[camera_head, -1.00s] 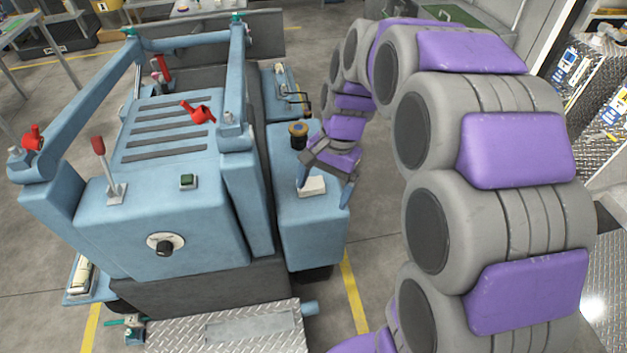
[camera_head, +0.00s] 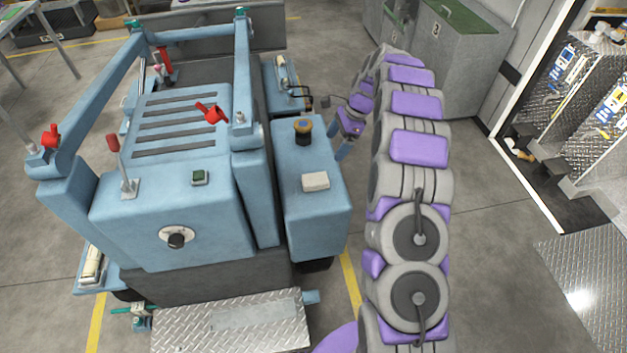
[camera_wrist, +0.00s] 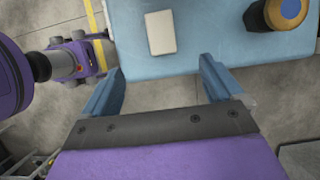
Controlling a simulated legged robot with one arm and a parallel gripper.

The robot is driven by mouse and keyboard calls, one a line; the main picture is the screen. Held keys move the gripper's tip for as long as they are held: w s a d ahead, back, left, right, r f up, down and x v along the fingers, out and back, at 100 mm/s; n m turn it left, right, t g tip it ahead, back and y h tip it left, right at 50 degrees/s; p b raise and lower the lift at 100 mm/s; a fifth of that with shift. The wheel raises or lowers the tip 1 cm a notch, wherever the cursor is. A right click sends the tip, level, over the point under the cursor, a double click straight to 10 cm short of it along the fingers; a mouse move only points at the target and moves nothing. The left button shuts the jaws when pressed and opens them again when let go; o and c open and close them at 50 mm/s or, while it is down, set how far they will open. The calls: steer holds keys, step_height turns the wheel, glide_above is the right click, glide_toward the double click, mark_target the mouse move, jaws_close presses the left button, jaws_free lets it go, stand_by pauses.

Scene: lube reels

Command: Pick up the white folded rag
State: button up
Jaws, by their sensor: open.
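The white folded rag (camera_head: 315,181) lies flat on the blue side box (camera_head: 309,217) of the machine. It also shows in the wrist view (camera_wrist: 160,32), lying on the blue top beyond my fingertips. My gripper (camera_wrist: 158,84) is open, with its two blue fingers apart and nothing between them. In the head view my gripper (camera_head: 342,146) is beside the right edge of the side box, to the right of and farther back than the rag. It is apart from the rag, and the rag is fully uncovered.
A dark cap with an orange rim (camera_head: 303,131) stands on the same box behind the rag, and also shows in the wrist view (camera_wrist: 277,13). The blue machine frame (camera_head: 247,85) rises to the left. Open floor lies right of my arm.

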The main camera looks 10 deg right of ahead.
steer(key=b, duration=0.1)
glide_toward(317, 178)
steer(key=b+x, duration=0.1)
steer(key=x, duration=0.3)
steer(key=shift+s+a+f, duration=0.1)
steer(key=shift+f, duration=0.1)
steer(key=shift+a+f+b, duration=0.3)
steer(key=shift+f+b, duration=0.05)
steer(key=x, duration=0.1)
steer(key=b+x, duration=0.1)
steer(key=x, duration=0.2)
steer(key=shift+d+f, duration=0.25)
steer(key=shift+d, duration=0.1)
steer(key=shift+a, duration=0.45)
steer(key=shift+c, duration=1.4)
steer(key=shift+d, duration=0.3)
steer(key=c, duration=0.6)
steer(key=shift+c, duration=0.8)
